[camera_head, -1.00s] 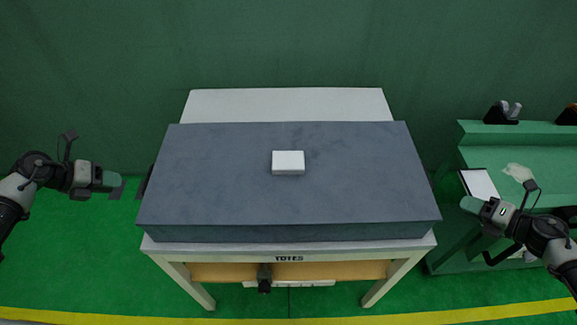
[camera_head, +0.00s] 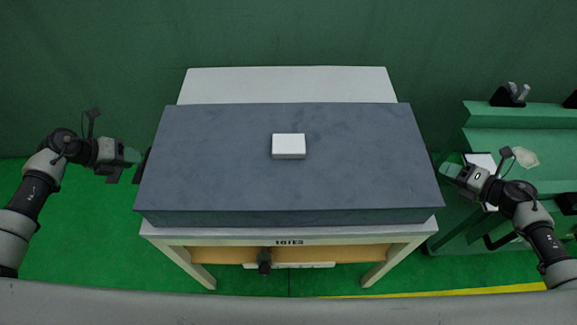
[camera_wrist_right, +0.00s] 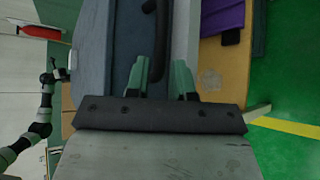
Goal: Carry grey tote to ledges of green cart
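My right gripper (camera_head: 447,170) is just off the tote's right end. In the right wrist view its green fingers (camera_wrist_right: 164,80) are apart and empty, with the tote's black handle (camera_wrist_right: 158,40) ahead between them. The green cart (camera_head: 520,145) stands at the right, partly hidden by my right arm.
The white table (camera_head: 290,85) has free room behind the tote. An orange shelf (camera_wrist_right: 222,65) lies below its top, with a purple object (camera_wrist_right: 222,16) there. Black brackets (camera_head: 508,96) stand on the cart's back ledge. A green wall closes the back.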

